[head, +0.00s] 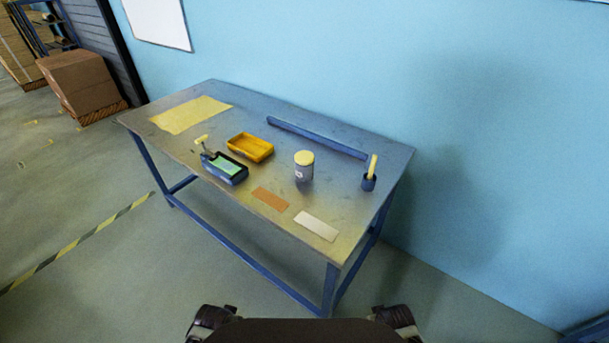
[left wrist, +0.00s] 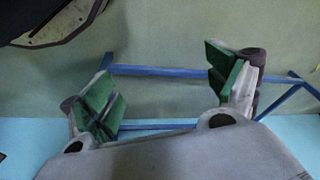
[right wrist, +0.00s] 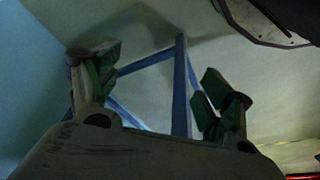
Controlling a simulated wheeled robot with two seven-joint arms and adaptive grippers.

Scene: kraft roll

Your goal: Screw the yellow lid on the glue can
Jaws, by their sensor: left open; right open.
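The glue can (head: 303,172) is a grey cylinder with a label, upright on the table right of the middle in the head view. The yellow lid (head: 304,158) sits on top of it; I cannot tell whether it is screwed tight. My left gripper (left wrist: 165,88) shows in the left wrist view, open and empty, with green finger pads. My right gripper (right wrist: 155,85) shows in the right wrist view, open and empty. Both are away from the can, in front of the table, with its blue legs beyond them. The gripper fingers do not show in the head view.
On the metal table (head: 345,220) are a yellow tray (head: 250,148), a dark tray with a green inside (head: 226,168), a blue bar (head: 315,138), a small blue cup (head: 369,182), a kraft sheet (head: 192,115), an orange card (head: 270,199) and a white card (head: 316,226). A wall stands behind.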

